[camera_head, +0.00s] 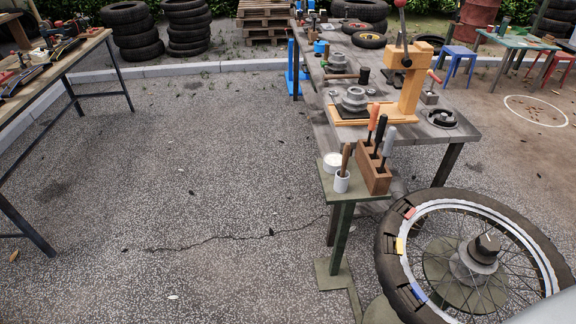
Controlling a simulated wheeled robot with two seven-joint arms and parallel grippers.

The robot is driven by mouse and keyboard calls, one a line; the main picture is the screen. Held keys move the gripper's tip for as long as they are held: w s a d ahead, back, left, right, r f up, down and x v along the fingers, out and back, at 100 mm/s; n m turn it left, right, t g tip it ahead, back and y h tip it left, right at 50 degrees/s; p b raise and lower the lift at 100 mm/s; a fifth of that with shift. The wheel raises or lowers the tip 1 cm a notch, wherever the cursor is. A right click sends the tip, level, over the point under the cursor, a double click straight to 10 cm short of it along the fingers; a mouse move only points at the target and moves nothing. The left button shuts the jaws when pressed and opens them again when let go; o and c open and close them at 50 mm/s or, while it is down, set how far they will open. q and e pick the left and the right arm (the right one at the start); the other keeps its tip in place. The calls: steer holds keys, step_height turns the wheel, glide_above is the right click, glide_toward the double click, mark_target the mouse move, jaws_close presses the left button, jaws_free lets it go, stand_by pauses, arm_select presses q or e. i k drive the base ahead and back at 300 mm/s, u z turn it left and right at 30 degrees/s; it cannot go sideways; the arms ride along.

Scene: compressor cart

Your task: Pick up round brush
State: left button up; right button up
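A brush with a wooden handle (346,157) stands handle-up in a small white cup (342,182); it is probably the round brush, but its head is hidden in the cup. The cup is near the front of a small green stand (342,205) at the near end of the long workbench. A round white tin (332,162) sits just behind the cup. A wooden block (373,169) holding several upright tools with orange, black and grey handles is close to the right of the cup. Neither of my grippers is in view.
A spoked wheel with a tyre (388,243) lies mounted on a stand at the lower right. The long workbench (460,131) carries an orange press (410,85) and metal parts. Another table (60,68) is at the left.

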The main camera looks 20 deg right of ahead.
mark_target(347, 148)
steer(key=u, duration=0.1)
steer(key=i, duration=1.1)
steer(key=z, duration=1.9)
